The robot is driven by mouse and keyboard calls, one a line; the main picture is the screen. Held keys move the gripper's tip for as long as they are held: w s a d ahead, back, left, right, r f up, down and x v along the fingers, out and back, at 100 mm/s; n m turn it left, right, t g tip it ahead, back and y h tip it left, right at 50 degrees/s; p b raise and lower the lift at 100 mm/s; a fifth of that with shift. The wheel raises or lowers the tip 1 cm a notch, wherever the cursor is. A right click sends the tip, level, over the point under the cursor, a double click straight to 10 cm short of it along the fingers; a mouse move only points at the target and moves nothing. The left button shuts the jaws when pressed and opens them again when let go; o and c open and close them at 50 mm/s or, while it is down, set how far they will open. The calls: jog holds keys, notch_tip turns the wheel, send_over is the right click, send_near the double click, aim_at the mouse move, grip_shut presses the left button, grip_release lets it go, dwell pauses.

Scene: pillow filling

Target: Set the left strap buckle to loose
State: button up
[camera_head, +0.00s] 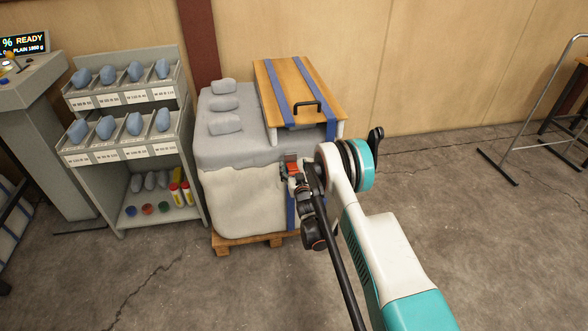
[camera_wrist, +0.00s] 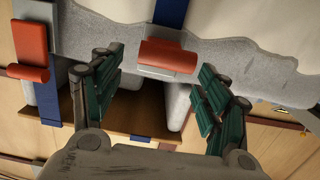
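The left strap buckle is a red lever on a grey metal plate (camera_wrist: 168,57), on a blue strap in the wrist view. It also shows as a small red patch (camera_head: 291,158) on the front of the stack in the head view, partly covered by my gripper. My gripper (camera_wrist: 155,72) is open, with one green-padded finger on each side of this buckle and gaps to both. In the head view, my gripper (camera_head: 296,178) is close in front of it. A second red buckle (camera_wrist: 30,52) is at the wrist view's left edge. The lever's exact setting is unclear.
A wooden board (camera_head: 300,85) with a black handle and two blue straps tops the grey padded stack (camera_head: 240,145) on a pallet (camera_head: 235,242). Grey pillow-like pieces (camera_head: 225,124) lie beside the board. A bin shelf (camera_head: 120,148) stands left.

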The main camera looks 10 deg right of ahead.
notch_tip(320, 180, up, 10)
dwell(0.7)
jog(key=shift+r, duration=0.1)
notch_tip(320, 180, up, 8)
jog(key=g, duration=0.1)
send_over(294, 171)
jog(key=s+d+r+g, duration=0.1)
jog(key=s+r, duration=0.3)
jog(key=r, duration=0.3)
jog(key=s+r+g, duration=0.3)
jog(key=s+r, duration=0.8)
jog(key=s+r+g, duration=0.1)
jog(key=s+r, duration=0.1)
jog(key=s, duration=0.7)
jog(key=s+r+g, duration=0.1)
jog(key=s+r, duration=0.1)
jog(key=s, duration=0.6)
jog(key=s+f+g, duration=0.1)
jog(key=s+f, duration=0.1)
jog(key=s, duration=0.8)
jog(key=s+f+g, duration=0.2)
jog(key=s, duration=0.8)
jog(key=shift+s+f, duration=0.35)
